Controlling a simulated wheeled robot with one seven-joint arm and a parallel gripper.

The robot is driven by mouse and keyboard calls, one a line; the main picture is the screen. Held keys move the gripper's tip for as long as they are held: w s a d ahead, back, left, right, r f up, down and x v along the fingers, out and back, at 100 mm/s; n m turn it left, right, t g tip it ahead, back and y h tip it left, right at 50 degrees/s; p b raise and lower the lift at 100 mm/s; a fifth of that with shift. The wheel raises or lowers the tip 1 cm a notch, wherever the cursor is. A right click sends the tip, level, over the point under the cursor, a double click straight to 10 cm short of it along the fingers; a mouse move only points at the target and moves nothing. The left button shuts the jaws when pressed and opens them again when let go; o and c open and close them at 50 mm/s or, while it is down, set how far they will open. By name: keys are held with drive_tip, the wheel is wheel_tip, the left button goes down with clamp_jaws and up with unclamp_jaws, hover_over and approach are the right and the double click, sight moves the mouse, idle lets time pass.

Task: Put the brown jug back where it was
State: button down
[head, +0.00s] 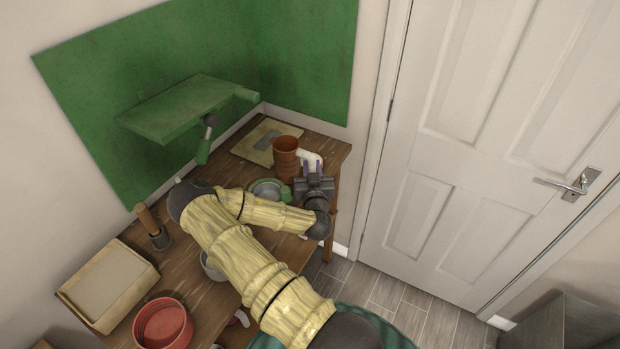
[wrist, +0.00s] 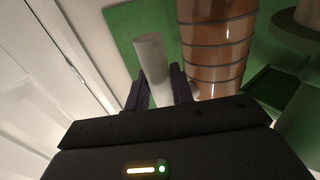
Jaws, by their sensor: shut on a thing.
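The brown jug (head: 286,155) is a ribbed brown cylinder near the right end of the wooden table, with a pale curved handle (head: 308,157) on its right side. In the wrist view the jug's ribbed body (wrist: 215,45) stands beside the pale handle (wrist: 151,58). My gripper (head: 313,170) is at the jug's right side, its two dark fingers (wrist: 158,88) shut on the handle. The jug looks upright. Its base is hidden, so I cannot tell whether it touches the table.
A tan board with a grey patch (head: 250,147) lies behind the jug. A green-rimmed dish (head: 265,187) is at its front left. A green wall shelf (head: 185,104) overhangs the table. A tray (head: 108,283), red pot (head: 163,320) and wooden-handled tool (head: 153,226) occupy the left end.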

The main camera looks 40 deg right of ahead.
drive_tip(key=shift+f, duration=0.15)
drive_tip(key=shift+f+p, duration=0.3)
drive_tip(key=shift+f, duration=1.75)
drive_tip(key=shift+f, duration=0.15)
drive_tip(key=c, duration=1.2)
unclamp_jaws()
drive_tip(key=shift+s, duration=0.1)
